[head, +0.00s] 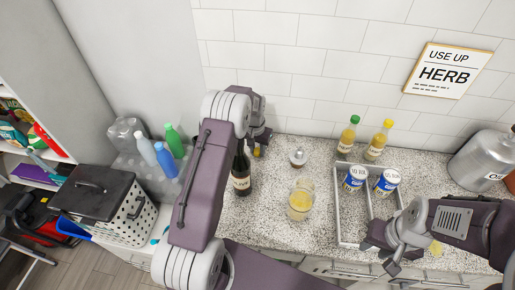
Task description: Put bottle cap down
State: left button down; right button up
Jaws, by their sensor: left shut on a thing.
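My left gripper (258,138) is at the back of the counter, near the wall, beyond the dark bottle. It is shut on a small yellow-brown thing, seemingly the bottle cap (256,152), which shows just below the fingers. The dark bottle (241,178) with a pale label stands upright on the counter, partly hidden behind my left arm. My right gripper (378,258) is open and looks empty, over the front of the metal tray (341,222).
A glass jar (301,200) and a small lidded jar (298,158) stand mid-counter. Two blue-and-white cans (355,178) are in the tray, with two sauce bottles (348,138) behind. A large metal canister (482,160) stands right. The speckled counter (272,205) is clear around the glass jar.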

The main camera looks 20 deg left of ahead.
pick_arm(q)
jog(key=shift+f, duration=0.25)
jog(key=c, duration=1.1)
grip_release()
jog(key=shift+r, duration=0.35)
jog(key=r, duration=0.4)
jog(key=s+r, duration=0.1)
jog(key=r, duration=0.2)
jog(key=r+b, duration=0.1)
jog(key=r, duration=0.3)
jog(key=shift+s+r, duration=0.2)
jog(key=shift+r, duration=0.1)
